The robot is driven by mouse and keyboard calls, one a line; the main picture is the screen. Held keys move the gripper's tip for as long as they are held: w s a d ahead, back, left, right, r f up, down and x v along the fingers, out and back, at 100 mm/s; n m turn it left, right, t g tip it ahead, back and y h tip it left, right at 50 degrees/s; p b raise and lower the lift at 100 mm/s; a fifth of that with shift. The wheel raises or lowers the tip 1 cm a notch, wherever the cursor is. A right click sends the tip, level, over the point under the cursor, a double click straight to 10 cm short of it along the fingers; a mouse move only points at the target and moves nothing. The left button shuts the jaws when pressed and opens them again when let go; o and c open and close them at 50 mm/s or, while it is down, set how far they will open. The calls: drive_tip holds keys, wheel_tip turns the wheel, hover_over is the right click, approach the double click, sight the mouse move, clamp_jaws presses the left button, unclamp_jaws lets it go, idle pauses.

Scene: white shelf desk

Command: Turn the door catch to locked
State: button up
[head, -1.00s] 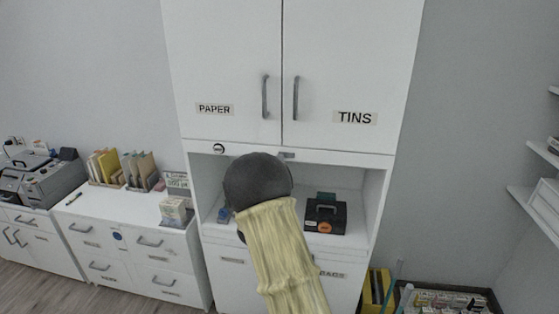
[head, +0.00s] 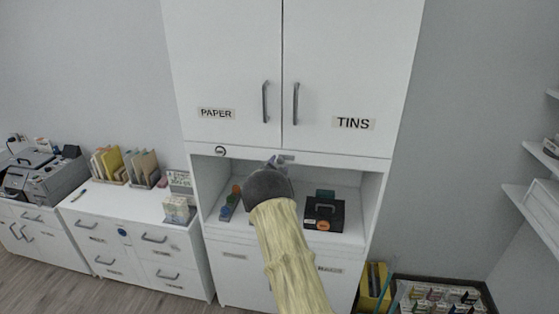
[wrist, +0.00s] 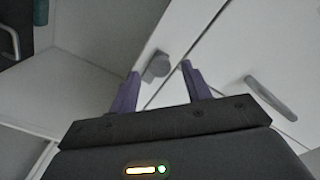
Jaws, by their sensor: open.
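In the head view the catch (head: 286,158) is a small grey piece below the doors, partly hidden by my gripper. My gripper (wrist: 160,70) is open, with its two purple fingertips on either side of the catch in the picture. I cannot tell whether they touch it. In the head view my gripper (head: 275,159) points up at the catch, its dark wrist hiding part of the compartment.
The doors labelled PAPER (head: 216,113) and TINS (head: 353,123) are shut, with upright handles. The open compartment below holds a black case (head: 324,214). Low drawers (head: 130,230) stand left.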

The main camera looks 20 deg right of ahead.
sight(285, 160)
drive_tip(key=shift+p+x, duration=0.4)
drive_tip(key=shift+x, duration=0.75)
drive_tip(key=c, duration=1)
